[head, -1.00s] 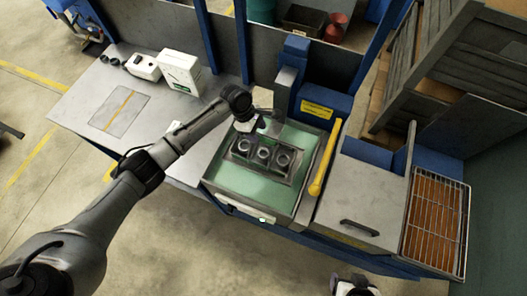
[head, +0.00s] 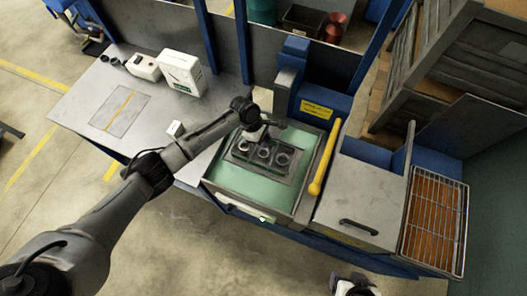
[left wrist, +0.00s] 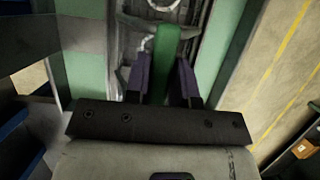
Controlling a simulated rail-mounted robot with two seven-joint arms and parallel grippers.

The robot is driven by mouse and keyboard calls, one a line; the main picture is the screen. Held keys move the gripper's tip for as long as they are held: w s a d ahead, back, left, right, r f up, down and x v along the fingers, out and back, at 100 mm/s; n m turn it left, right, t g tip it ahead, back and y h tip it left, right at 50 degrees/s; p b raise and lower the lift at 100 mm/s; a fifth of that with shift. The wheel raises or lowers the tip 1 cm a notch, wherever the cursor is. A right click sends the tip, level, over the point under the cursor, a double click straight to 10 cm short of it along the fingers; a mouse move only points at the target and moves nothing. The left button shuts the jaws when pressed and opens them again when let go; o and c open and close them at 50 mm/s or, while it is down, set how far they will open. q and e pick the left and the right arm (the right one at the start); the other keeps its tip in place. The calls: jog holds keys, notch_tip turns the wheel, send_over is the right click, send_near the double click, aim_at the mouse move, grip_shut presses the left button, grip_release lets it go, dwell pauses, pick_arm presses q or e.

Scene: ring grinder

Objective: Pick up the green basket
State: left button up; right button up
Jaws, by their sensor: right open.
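A dark fixture (head: 266,153) with three grey rings in it sits on the pale green bed of the grinder. A green bar (left wrist: 166,62), which looks like the handle of the green basket, stands between the fingers of my left gripper (left wrist: 162,72) in the left wrist view. I cannot tell whether the fingers press on it. In the head view my left gripper (head: 262,133) is over the rear of the fixture, and its fingertips are hard to see. My right gripper (head: 350,287) is only partly in view at the bottom edge, empty as far as it shows.
The grinder's blue column (head: 291,75) stands close behind the fixture, and a yellow handle (head: 325,158) stands to its right. A grey workbench (head: 130,95) with a white box (head: 181,72) is on the left. A wire rack (head: 436,220) is at the far right.

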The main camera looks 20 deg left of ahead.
pick_arm(q)
grip_shut()
jog(key=shift+r, duration=0.2)
dwell(0.3)
